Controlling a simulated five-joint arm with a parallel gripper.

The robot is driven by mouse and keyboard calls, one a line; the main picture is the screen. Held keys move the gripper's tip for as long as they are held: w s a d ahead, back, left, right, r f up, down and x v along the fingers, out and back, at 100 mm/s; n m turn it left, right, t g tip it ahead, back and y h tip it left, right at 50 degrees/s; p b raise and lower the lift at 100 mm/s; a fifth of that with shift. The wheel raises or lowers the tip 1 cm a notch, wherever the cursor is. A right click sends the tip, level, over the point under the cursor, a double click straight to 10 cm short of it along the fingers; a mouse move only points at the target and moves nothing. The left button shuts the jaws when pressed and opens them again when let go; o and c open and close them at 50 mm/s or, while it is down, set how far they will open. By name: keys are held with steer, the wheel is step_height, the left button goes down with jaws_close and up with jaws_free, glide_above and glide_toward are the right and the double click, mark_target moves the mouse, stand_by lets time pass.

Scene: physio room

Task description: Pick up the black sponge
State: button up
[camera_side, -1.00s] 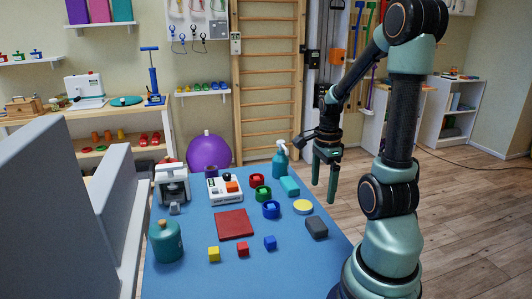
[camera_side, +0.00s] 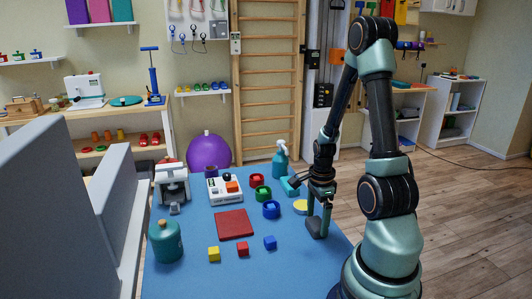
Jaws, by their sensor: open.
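The black sponge (camera_side: 315,234), a dark grey block, lies on the blue mat (camera_side: 195,278) near its right edge. My gripper (camera_side: 318,220) points down right at the sponge, its fingers open and overlapping the sponge in the side view. The fingers hide part of the sponge. I cannot tell whether they touch it or how far they reach down its sides.
A teal spray bottle (camera_side: 280,165) stands behind.

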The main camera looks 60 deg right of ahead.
mark_target(317, 223)
steer(key=shift+f, duration=0.55)
steer(key=c, duration=1.1)
steer(key=shift+r, duration=0.1)
step_height(317, 223, up, 20)
steer(key=shift+f, duration=0.1)
